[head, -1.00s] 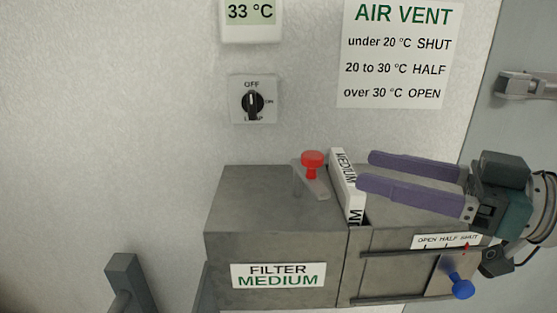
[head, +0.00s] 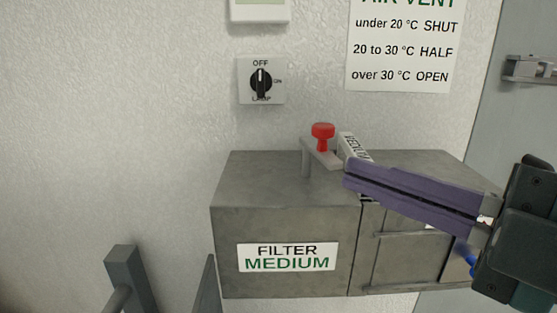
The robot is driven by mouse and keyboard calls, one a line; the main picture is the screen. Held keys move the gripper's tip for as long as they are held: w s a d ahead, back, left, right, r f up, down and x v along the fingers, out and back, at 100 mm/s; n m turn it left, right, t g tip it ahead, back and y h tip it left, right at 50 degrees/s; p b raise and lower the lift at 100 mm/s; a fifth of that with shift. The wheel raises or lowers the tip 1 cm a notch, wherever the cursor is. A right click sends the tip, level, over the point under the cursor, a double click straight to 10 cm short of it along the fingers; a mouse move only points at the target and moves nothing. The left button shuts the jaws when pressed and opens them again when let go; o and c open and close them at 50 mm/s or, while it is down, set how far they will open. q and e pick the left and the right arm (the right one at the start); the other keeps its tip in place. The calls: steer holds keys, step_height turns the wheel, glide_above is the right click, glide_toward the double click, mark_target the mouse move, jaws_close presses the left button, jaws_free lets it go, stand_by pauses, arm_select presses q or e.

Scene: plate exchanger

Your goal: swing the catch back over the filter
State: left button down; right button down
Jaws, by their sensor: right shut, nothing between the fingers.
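The catch (head: 324,160) is a short grey bar with a red knob (head: 322,131), on top of the grey metal box (head: 270,180). It lies left of the filter, its near end close to the filter's left side; I cannot tell whether they touch. The filter (head: 355,147) is a thin white-edged panel marked MEDIUM, standing up from the box top; its near part is hidden behind my fingers. My right gripper (head: 347,176) is shut and empty, its purple fingertips just right of and below the catch, in front of the filter. My left gripper is not in view.
The box front carries a FILTER MEDIUM label (head: 287,257). The vent slide (head: 410,257) on the right front is partly covered by my right gripper. A lamp switch (head: 261,81) and an AIR VENT notice (head: 405,50) are on the wall. The box top's left is clear.

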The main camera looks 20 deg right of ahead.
mark_target(331, 160)
steer(key=shift+n+t+h, duration=0.4)
steer(key=shift+n+t, duration=0.1)
steer(key=w+p, duration=0.1)
steer(key=w, duration=0.2)
steer(key=w+p, duration=0.1)
steer(key=w, duration=0.2)
steer(key=w+r+p, duration=0.1)
steer(key=w, duration=0.2)
steer(key=shift+w+a+p, duration=0.25)
steer(key=shift+a+p, duration=0.1)
steer(key=shift+p, duration=0.05)
steer(key=shift+d, duration=0.15)
steer(key=shift+d+f+y, duration=0.1)
steer(key=shift+y, duration=0.2)
steer(key=shift+d+n+g+b, duration=0.15)
steer(key=shift+n+g+b, duration=0.15)
steer(key=shift+n+b, duration=0.1)
steer(key=shift+y, duration=0.4)
steer(key=shift+s+d+n+g+y+b, duration=0.1)
steer(key=shift+d+n+g+y+b, duration=0.25)
steer(key=shift+n+g+y+b, duration=0.2)
